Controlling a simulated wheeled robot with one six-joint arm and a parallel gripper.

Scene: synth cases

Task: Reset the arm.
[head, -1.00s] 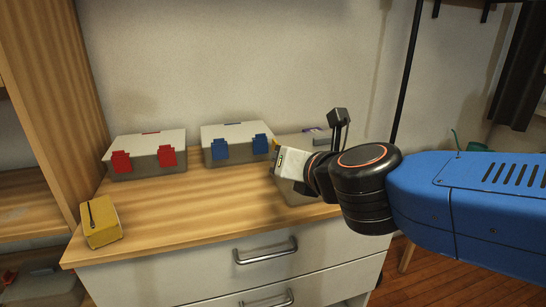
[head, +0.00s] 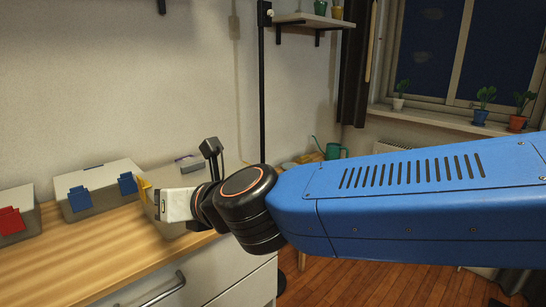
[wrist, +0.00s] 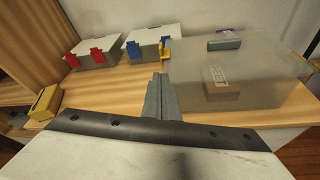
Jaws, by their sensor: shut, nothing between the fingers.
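My gripper (head: 160,203) reaches in from the right at the end of my blue arm, in front of a see-through case on the wooden top. In the wrist view its grey fingers (wrist: 160,95) are together with nothing between them. The see-through case (wrist: 270,75) has a yellow latch (wrist: 165,51) and stands just beyond and right of the fingers. I cannot tell from the head view whether the gripper touches it, since the gripper and wrist hide part of the case.
A case with blue latches (head: 97,190) and one with red latches (head: 14,222) stand to the left. A small yellow box (wrist: 45,103) lies at the left of the top. A green watering can (head: 334,151) and potted plants (head: 481,105) are at the right.

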